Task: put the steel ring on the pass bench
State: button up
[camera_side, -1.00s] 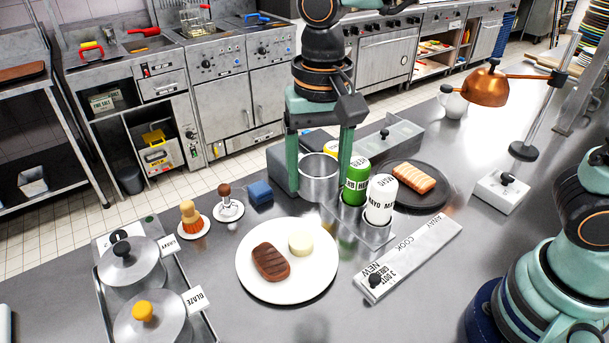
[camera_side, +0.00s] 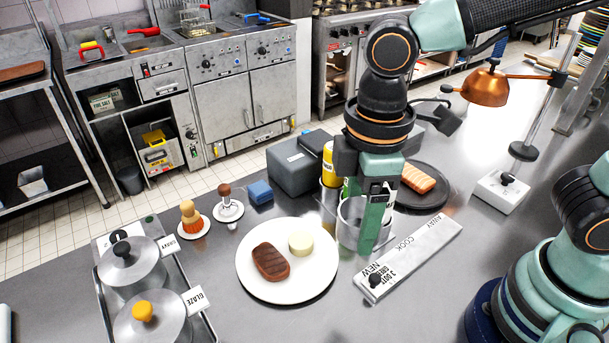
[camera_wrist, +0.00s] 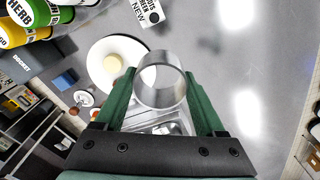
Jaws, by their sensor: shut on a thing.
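The steel ring (camera_side: 348,229) is a shiny open cylinder. My gripper (camera_side: 372,248) is shut on it; one green finger covers its right part in the side view. In the wrist view the ring (camera_wrist: 158,98) sits between the two green fingers of my gripper (camera_wrist: 160,92), its open end facing the camera. It is in front of the sauce bottles and right of the white plate (camera_side: 255,288). The pass bench (camera_side: 340,318) is the grey steel top beneath. I cannot tell how far the ring's lower rim is above it.
The plate bears a steak (camera_side: 270,262) and a pale disc (camera_side: 300,243). A ticket rail (camera_side: 415,258) lies right of the ring. Bottles, including a yellow one (camera_side: 328,165), stand behind it. A dark plate (camera_side: 430,200) holds salmon. The bench front is clear.

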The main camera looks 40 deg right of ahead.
aim_at(344, 303)
notch_tip(344, 303, down, 19)
jog(key=shift+f, duration=0.1)
dwell(0.5)
jog(key=shift+f, duration=0.1)
jog(key=o, duration=1.3)
notch_tip(344, 303, up, 12)
jog(key=w+d+r+m+t, duration=0.1)
jog(key=w+d+r+m, duration=0.1)
jog(key=d+r+m, duration=0.2)
jog(key=w+d+r+m+t, duration=0.1)
jog(key=d+r+m, duration=0.3)
jog(key=d, duration=0.4)
jog(key=w+d+r+m+t, duration=0.2)
jog(key=d+r+m+t, duration=0.1)
jog(key=d, duration=0.4)
jog(key=shift+w+d+r+m, duration=0.1)
jog(key=shift+w+r+m, duration=0.15)
jog(key=shift+r, duration=0.25)
jog(key=shift+w+r+m, duration=0.1)
jog(key=shift+r+m, duration=0.15)
jog(key=shift+r, duration=0.2)
